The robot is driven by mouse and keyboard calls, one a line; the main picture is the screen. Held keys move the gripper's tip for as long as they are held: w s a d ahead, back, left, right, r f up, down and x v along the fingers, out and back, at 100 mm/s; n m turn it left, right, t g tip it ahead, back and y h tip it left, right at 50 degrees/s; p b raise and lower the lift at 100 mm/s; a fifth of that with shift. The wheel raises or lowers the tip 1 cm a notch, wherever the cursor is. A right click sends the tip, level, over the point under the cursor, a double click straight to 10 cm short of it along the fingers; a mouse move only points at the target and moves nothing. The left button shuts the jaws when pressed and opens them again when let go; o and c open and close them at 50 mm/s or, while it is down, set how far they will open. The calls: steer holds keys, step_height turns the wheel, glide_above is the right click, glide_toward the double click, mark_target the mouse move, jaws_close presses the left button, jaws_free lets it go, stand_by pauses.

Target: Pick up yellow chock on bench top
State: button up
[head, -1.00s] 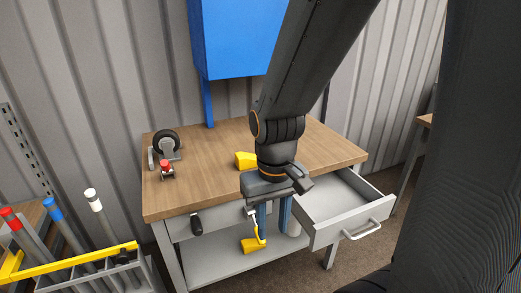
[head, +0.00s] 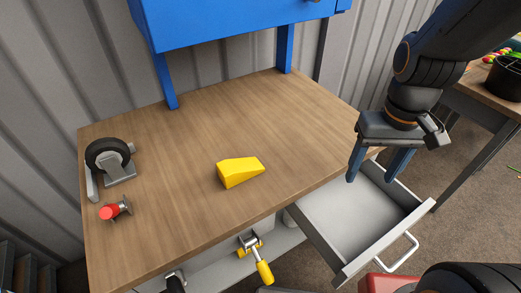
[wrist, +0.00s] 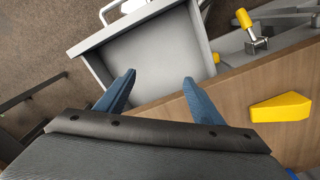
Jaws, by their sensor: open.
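The yellow chock (head: 240,172) is a wedge-shaped block lying on the wooden bench top (head: 190,220), near its middle. It also shows at the right of the wrist view (wrist: 281,107). My gripper (head: 372,178) is open, with blue fingers pointing down. It is to the right of the chock, over the bench's right edge and the open drawer. In the wrist view my gripper (wrist: 158,82) has nothing between its fingertips but the drawer edge beneath. The chock is clear of the fingers and fully visible in the head view.
A caster wheel (head: 110,158) and a red-topped part (head: 110,210) stand at the bench's left. The grey drawer (head: 340,205) is pulled out and looks empty. A yellow-handled clamp (head: 262,268) is at the bench front. A blue cabinet (head: 230,20) hangs behind. Bench top around the chock is clear.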

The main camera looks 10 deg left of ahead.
steer(key=w+a+r+n+p, duration=0.2)
steer(key=w+a+n, duration=0.1)
steer(key=a+n, duration=0.25)
steer(key=r+n+p, duration=0.1)
steer(key=n+p, duration=0.5)
steer(key=n, duration=1.2)
glide_above(237, 165)
steer(key=shift+a+n, duration=0.4)
steer(key=shift+n, duration=0.05)
steer(key=shift+s+a+f, duration=0.1)
steer(key=shift+f, duration=0.2)
steer(key=shift+d+f+p, duration=0.15)
steer(key=shift+f+p, duration=0.2)
steer(key=shift+f, duration=0.85)
steer(key=shift+d+f+p, duration=0.2)
steer(key=shift+f+p, duration=0.1)
steer(key=shift+f, duration=0.9)
steer(key=shift+d+f+p, duration=0.15)
steer(key=shift+f+p, duration=0.2)
steer(key=shift+f, duration=0.85)
steer(key=c, duration=1.4)
